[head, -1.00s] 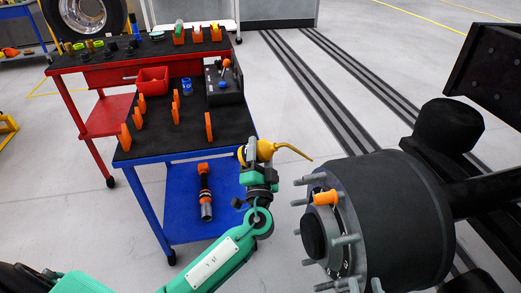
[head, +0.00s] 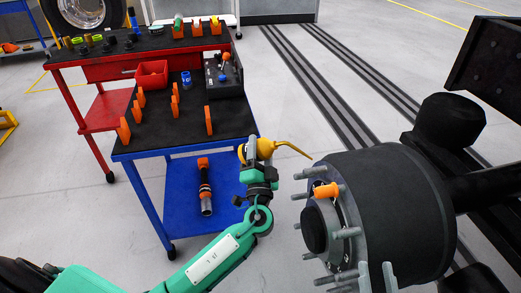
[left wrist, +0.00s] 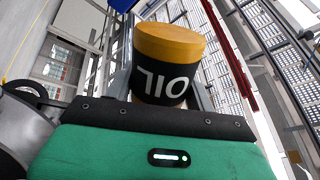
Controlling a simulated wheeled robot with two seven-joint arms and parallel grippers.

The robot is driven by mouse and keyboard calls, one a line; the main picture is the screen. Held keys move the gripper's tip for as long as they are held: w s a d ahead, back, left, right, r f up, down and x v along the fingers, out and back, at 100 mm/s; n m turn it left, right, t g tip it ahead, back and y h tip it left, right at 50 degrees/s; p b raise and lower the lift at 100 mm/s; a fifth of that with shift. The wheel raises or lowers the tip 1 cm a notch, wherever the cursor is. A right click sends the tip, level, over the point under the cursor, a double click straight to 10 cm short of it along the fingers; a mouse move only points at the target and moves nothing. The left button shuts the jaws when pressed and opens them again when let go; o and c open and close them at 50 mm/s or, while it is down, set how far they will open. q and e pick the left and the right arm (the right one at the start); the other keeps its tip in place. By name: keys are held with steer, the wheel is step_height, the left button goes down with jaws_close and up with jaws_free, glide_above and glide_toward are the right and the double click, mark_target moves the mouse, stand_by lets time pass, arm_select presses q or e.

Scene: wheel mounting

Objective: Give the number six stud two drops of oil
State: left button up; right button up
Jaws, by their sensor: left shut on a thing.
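My left gripper (head: 257,168) is shut on a yellow oil can (head: 264,149) with a thin curved spout. The spout points right; its tip is near the upper left of the hub, seemingly apart from the studs. The can's black "OIL" band (left wrist: 162,82) shows between the fingers in the left wrist view. The dark wheel hub (head: 395,215) carries a ring of grey studs (head: 300,196). An orange piece (head: 326,190) sits at an upper stud. Stud numbers are not legible. My right gripper (head: 376,279) shows only its two fingertips, spread apart, low in front of the hub.
Open floor lies between cart and hub.

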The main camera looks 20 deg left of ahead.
arm_select(q)
steer(key=shift+f+b, duration=1.35)
steer(key=shift+b, duration=0.1)
steer(key=shift+b, duration=0.45)
stand_by(0.6)
steer(key=shift+r+p, duration=1.55)
steer(key=shift+r, duration=1.05)
steer(key=shift+f, duration=0.1)
